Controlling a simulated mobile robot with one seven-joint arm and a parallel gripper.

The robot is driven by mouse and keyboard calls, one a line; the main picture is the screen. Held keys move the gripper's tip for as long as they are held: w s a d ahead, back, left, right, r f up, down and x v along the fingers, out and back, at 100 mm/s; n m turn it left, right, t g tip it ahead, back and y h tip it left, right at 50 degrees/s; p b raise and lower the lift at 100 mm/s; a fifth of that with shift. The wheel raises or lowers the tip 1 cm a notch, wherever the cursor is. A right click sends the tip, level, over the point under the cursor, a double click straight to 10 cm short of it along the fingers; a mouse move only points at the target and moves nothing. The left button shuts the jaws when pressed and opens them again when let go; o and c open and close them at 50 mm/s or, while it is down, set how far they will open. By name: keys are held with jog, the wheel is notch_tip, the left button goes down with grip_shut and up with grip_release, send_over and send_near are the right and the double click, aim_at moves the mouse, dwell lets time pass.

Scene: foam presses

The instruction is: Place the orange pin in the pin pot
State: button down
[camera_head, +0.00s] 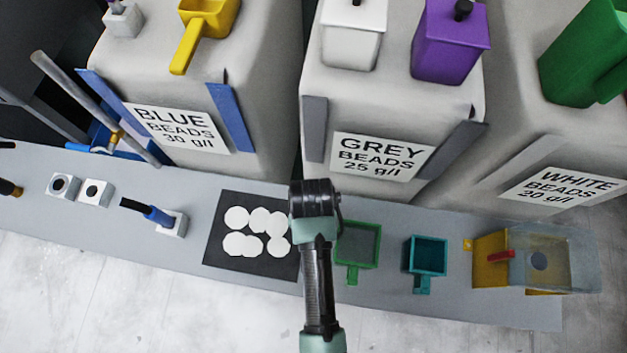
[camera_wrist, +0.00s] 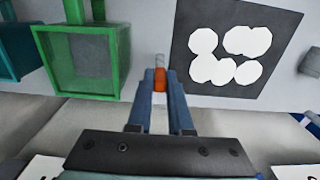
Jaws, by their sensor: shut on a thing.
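The orange pin (camera_wrist: 160,84) is held upright in the wrist view between the two blue-grey fingertips of my gripper (camera_wrist: 160,90). A pale, greyish end shows beyond the orange part. In the head view my arm's dark wrist covers the fingers and the pin. My gripper is over the grey bench, between the green square tray (camera_head: 358,228) and the black mat (camera_head: 225,205). The green tray also shows at the left in the wrist view (camera_wrist: 122,62). I cannot tell for sure which container is the pin pot.
White discs lie on the black mat. White blocks (camera_head: 62,186) sit left.

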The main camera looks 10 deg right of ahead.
jog(key=shift+f, duration=1.45)
jog(key=shift+f, duration=0.15)
jog(key=c, duration=0.8)
grip_release()
jog(key=shift+c, duration=0.2)
